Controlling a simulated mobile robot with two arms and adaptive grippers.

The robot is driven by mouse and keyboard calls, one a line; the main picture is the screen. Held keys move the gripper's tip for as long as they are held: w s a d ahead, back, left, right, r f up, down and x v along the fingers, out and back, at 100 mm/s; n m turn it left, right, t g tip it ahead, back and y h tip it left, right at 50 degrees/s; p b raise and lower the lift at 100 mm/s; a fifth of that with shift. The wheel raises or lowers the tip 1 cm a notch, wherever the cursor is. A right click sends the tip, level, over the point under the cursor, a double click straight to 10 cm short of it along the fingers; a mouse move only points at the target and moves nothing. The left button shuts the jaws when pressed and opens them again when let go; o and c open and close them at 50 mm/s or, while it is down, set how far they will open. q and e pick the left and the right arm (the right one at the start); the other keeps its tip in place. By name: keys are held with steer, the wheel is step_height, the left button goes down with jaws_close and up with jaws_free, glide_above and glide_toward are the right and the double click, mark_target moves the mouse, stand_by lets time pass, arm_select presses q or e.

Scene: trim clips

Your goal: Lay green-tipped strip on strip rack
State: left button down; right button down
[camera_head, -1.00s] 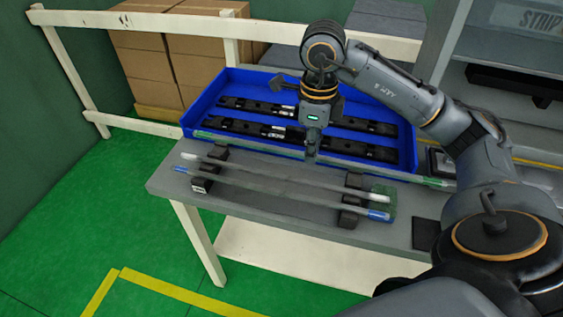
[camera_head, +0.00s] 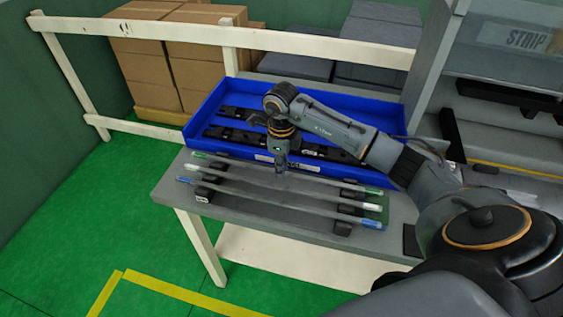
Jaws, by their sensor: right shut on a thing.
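My right gripper (camera_head: 281,168) is shut on the green-tipped strip (camera_head: 325,181) near its middle. The strip's green tips show at both ends, and it runs almost parallel to the other strips, on their far side. It is at the far side of the strip rack, whose dark supports are at the left (camera_head: 205,190) and right (camera_head: 344,227). I cannot tell whether it touches the supports. The white-tipped strip (camera_head: 300,195) and the blue-tipped strip (camera_head: 290,207) lie across the rack nearer the front. My left gripper is out of view.
The rack stands on a grey table (camera_head: 183,204). A blue tray (camera_head: 220,95) holding dark clip bars is right behind the strips, under my right arm. A shelf unit (camera_head: 495,80) stands at the right. A white rail (camera_head: 130,29) and cardboard boxes (camera_head: 200,65) are behind.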

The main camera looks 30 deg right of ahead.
steer(key=shift+f, duration=0.1)
steer(key=c, duration=1.8)
jaws_free()
steer(key=shift+b, duration=0.3)
steer(key=o, duration=0.4)
steer(key=shift+r+p, duration=0.3)
steer(key=shift+w+r+b, duration=0.1)
steer(key=shift+r+b, duration=0.25)
step_height(320, 180, up, 11)
steer(key=b, duration=0.3)
steer(key=shift+a, duration=0.1)
